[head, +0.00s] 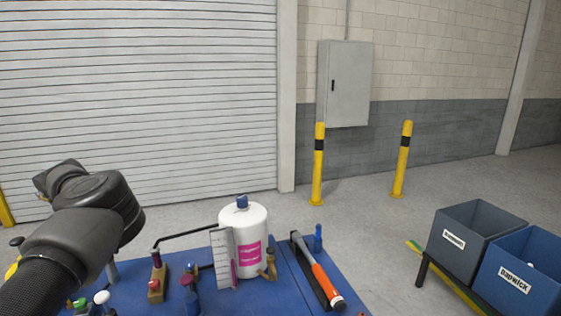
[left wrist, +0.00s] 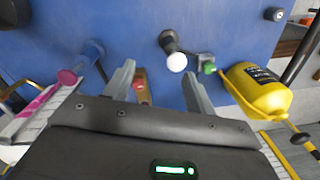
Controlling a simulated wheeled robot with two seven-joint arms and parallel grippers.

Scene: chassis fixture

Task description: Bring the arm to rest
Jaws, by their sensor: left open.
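My left arm (head: 85,220) comes in from the left in the head view, over the left part of the blue work surface (head: 345,283). Its fingers cannot be made out there. In the left wrist view my left gripper (left wrist: 158,72) is open, its two grey fingers apart with nothing held between them. The blue surface (left wrist: 125,30) lies beyond the fingers. A white-topped knob (left wrist: 176,62) shows near the right finger, and a small red-topped piece (left wrist: 140,88) shows between the fingers. My right gripper is in neither view.
A white bottle with a pink label (head: 250,228), a small block with a red button (head: 157,277) and an orange-handled hammer (head: 325,280) are on the surface. A yellow bottle (left wrist: 258,90) shows at right in the wrist view. Grey (head: 480,225) and blue bins (head: 535,258) stand far right.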

